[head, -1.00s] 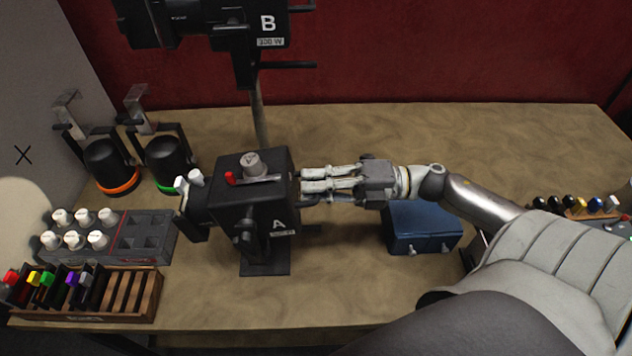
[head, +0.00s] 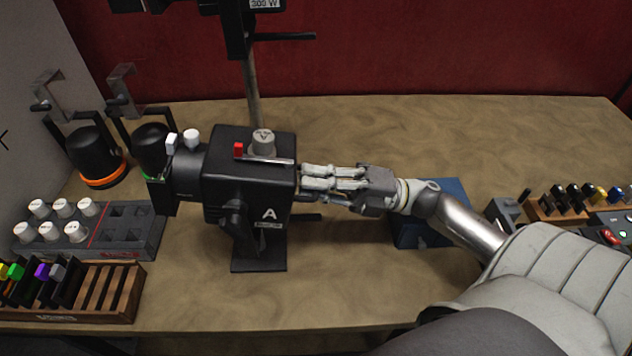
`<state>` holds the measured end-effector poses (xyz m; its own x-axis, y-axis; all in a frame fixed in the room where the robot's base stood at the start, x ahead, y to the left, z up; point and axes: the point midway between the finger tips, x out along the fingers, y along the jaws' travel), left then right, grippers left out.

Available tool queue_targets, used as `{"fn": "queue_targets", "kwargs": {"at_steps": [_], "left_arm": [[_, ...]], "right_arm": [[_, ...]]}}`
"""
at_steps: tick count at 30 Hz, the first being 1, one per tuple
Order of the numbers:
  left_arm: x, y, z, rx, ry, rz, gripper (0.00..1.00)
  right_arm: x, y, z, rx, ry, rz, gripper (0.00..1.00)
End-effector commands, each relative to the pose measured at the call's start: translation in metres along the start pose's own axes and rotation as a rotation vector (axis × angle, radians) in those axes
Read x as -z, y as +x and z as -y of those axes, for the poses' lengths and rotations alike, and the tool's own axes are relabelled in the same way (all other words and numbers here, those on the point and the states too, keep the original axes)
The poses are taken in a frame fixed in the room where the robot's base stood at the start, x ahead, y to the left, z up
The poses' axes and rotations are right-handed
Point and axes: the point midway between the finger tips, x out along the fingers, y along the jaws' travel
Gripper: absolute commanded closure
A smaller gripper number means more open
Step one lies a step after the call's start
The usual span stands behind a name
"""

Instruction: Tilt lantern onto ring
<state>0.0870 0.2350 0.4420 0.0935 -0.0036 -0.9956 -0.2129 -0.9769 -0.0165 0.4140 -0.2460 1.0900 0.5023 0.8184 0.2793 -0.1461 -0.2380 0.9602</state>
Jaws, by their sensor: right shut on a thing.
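Lantern A (head: 250,190) is a black box on a stand at centre left of the head view. Its lens barrel (head: 187,172) points left, roughly level, toward the grey wall. A grey knob (head: 262,143) and a small red lever (head: 238,150) are on top. My right gripper (head: 305,178) is at the lantern's right side, shut on its rear handle; the fingers hide most of that handle. A black X mark (head: 3,140) is cut by the left picture edge on the wall. No ring or light spot shows on the visible wall. My left gripper is not in view.
Lantern B (head: 238,25) hangs on a pole behind lantern A, cut by the top edge. Two black lamps (head: 95,155) stand at left. A knob tray (head: 130,240) and a wooden rack (head: 110,295) lie front left. A blue box (head: 455,190) is under my right forearm.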

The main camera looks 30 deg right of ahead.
Motion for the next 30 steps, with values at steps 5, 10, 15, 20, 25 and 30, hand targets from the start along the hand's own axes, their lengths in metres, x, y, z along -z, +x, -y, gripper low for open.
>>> {"fn": "queue_targets", "kwargs": {"at_steps": [5, 10, 15, 20, 25, 30], "left_arm": [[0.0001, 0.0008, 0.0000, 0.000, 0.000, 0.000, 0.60], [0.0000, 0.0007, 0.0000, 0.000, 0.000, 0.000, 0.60], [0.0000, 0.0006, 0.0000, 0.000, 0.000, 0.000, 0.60], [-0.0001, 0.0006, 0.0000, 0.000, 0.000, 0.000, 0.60], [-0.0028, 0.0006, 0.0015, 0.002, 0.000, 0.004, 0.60], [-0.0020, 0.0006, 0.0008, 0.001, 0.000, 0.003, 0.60]], "right_arm": [[-0.0002, -0.0005, 0.0029, 0.005, 0.000, 0.002, 1.00], [-0.0003, -0.0004, 0.0027, 0.005, 0.000, 0.002, 1.00], [-0.0003, -0.0003, 0.0022, 0.004, 0.000, 0.001, 0.69], [-0.0001, -0.0002, 0.0018, 0.003, 0.000, 0.001, 0.69], [-0.0001, -0.0001, 0.0016, 0.003, 0.000, 0.000, 0.69], [-0.0002, -0.0033, 0.0018, 0.003, 0.000, 0.001, 0.69]]}}
